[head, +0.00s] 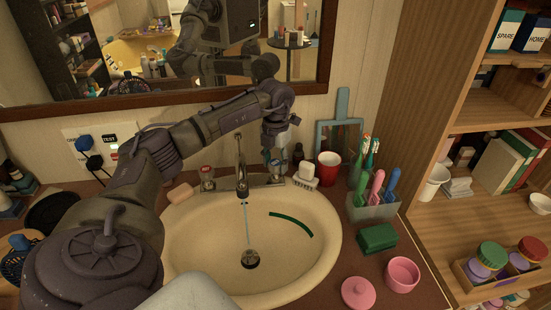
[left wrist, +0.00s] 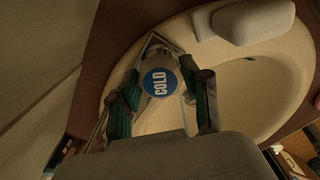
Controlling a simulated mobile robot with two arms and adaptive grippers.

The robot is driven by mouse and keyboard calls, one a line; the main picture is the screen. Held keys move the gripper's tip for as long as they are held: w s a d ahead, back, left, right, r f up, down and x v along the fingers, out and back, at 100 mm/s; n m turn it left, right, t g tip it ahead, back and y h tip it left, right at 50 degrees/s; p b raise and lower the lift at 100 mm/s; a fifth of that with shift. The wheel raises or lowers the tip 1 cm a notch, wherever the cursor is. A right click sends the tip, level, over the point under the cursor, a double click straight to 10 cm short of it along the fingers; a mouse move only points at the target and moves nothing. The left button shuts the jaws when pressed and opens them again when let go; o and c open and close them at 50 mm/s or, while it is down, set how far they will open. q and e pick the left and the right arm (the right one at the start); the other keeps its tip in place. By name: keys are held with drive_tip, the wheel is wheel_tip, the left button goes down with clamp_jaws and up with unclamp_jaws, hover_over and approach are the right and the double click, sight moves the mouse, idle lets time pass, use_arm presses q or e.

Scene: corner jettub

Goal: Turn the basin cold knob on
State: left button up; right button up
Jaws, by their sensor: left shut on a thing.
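The cold knob, with a blue cap marked COLD, shows in the left wrist view (left wrist: 160,82). My left gripper (left wrist: 165,97) is shut on it, one teal-padded finger on each side. In the head view my left gripper (head: 279,160) reaches down to the right side of the faucet and mostly hides the knob. The faucet (head: 241,180) stands at the back of the cream basin (head: 185,240). A thin bluish stream (head: 247,222) runs from its spout toward the drain (head: 250,259). My right gripper is not in view.
The other knob (head: 207,178) is left of the faucet. A soap bar (head: 180,193), a white brush (head: 304,174), a red cup (head: 328,168) and a toothbrush holder (head: 373,208) surround the basin. A mirror (head: 120,75) hangs behind, and shelves (head: 480,205) stand at right.

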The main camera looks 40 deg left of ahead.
sight(275, 162)
use_arm(q)
drive_tip(key=shift+r+n, duration=0.15)
drive_tip(key=shift+n, duration=0.45)
drive_tip(key=shift+w, duration=0.1)
drive_tip(key=o, duration=1.2)
drive_tip(key=shift+c, duration=0.2)
wheel_tip(275, 162, up, 12)
